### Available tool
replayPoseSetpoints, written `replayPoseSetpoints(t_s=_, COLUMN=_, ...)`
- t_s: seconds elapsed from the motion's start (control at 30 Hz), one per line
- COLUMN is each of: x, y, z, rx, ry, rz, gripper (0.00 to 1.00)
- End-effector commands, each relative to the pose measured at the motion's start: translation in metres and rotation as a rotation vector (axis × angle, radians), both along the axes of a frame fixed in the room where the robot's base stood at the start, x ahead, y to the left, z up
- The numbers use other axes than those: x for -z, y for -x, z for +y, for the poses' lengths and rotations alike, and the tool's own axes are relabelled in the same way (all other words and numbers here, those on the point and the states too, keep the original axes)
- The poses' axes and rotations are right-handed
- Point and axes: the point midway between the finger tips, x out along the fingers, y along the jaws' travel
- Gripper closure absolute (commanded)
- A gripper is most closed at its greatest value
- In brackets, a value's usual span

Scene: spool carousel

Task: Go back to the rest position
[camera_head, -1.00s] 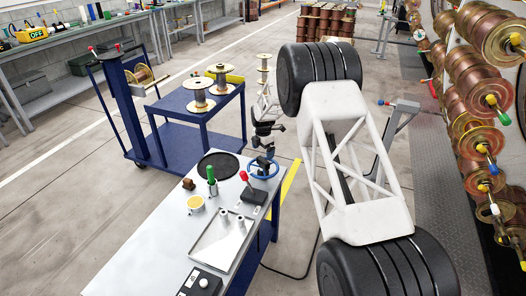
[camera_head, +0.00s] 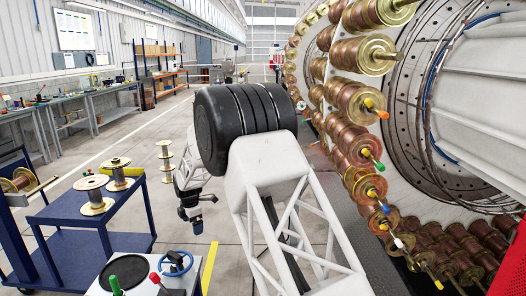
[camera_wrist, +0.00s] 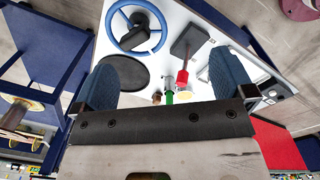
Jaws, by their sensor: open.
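My gripper (camera_wrist: 160,88) is open and empty in the wrist view, its two blue-padded fingers apart above the workbench. In the head view my gripper (camera_head: 194,222) hangs beside the blue cart, partly hidden behind my own arm. In the wrist view the workbench (camera_wrist: 185,20) carries a blue handwheel (camera_wrist: 138,27), a black round mat (camera_wrist: 124,72) and a control box with a red-knobbed lever (camera_wrist: 182,78). A green-handled tool (camera_wrist: 169,98) shows between the fingers. The handwheel (camera_head: 175,263) also shows in the head view.
The blue cart (camera_head: 75,212) holds two empty spools (camera_head: 94,194) at the left. The carousel with copper spools (camera_head: 357,98) rises at the right, close to my arm. Open floor (camera_head: 140,135) lies at the back left.

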Motion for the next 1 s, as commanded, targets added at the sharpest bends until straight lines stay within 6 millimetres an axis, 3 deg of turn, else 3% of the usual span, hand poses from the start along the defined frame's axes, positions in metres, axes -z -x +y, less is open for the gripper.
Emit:
replayPoseSetpoints(t_s=0.1, x=-0.029, y=0.009, z=-0.027, rx=0.085, ry=-0.006, rz=-0.008, gripper=0.00)
replayPoseSetpoints(t_s=0.4, x=-0.091, y=0.038, z=-0.091, rx=0.305, ry=-0.022, rz=-0.022, gripper=0.00)
replayPoseSetpoints(t_s=1.0, x=-0.188, y=0.124, z=-0.213, rx=0.742, ry=-0.060, rz=-0.048, gripper=0.00)
